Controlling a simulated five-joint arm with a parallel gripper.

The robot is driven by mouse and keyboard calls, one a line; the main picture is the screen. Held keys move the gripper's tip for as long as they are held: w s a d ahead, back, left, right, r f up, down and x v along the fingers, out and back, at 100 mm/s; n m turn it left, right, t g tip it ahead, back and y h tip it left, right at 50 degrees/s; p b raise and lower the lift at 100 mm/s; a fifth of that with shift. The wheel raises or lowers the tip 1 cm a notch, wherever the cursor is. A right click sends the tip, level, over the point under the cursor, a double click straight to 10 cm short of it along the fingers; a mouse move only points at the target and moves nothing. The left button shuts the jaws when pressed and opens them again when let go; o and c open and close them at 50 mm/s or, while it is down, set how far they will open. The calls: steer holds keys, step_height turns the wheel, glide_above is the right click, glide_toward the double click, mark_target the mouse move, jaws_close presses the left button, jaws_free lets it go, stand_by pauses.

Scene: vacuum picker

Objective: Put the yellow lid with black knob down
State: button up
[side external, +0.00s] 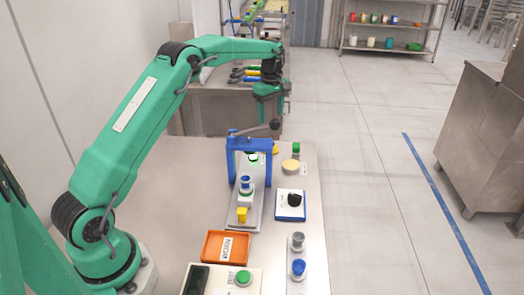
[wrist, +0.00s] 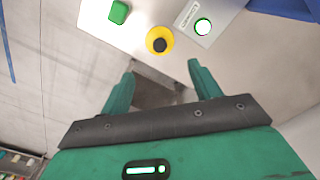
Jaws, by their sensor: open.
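The yellow lid with black knob (wrist: 152,35) shows in the wrist view on the pale tabletop, ahead of my fingertips and roughly centred between them. In the side view only a bit of yellow (side external: 275,150) shows behind the blue press frame, so most of the lid is hidden there. My gripper (wrist: 160,68) is open, with nothing between its two green fingers. In the side view my gripper (side external: 270,110) hangs above the far end of the table, apart from the lid.
The blue press frame (side external: 232,160) with its lever stands close to the lid. A labelled plate with a lit round spot (wrist: 187,17) and a green-topped item (wrist: 119,12) flank the lid. An orange tray (side external: 211,247) and blue-rimmed scale (side external: 291,215) lie nearer. The table's left part is clear.

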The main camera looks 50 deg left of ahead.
steer(key=s+d+r+m+t, duration=0.1)
steer(key=s+d+r+m, duration=0.35)
steer(key=s+r, duration=0.3)
steer(key=s+d+r+m+t, duration=0.2)
steer(key=s+d+r+m, duration=0.2)
steer(key=s+d+r, duration=0.3)
steer(key=s+d+f+m+t, duration=0.1)
steer(key=s+m, duration=0.3)
steer(key=s, duration=0.7)
steer(key=s+d+f+m+t, duration=0.1)
steer(key=s+d+m, duration=0.2)
steer(key=s, duration=0.8)
steer(key=shift+s+d+f+m+t, duration=0.2)
steer(key=shift+d+m+t, duration=0.15)
steer(key=shift+m, duration=0.9)
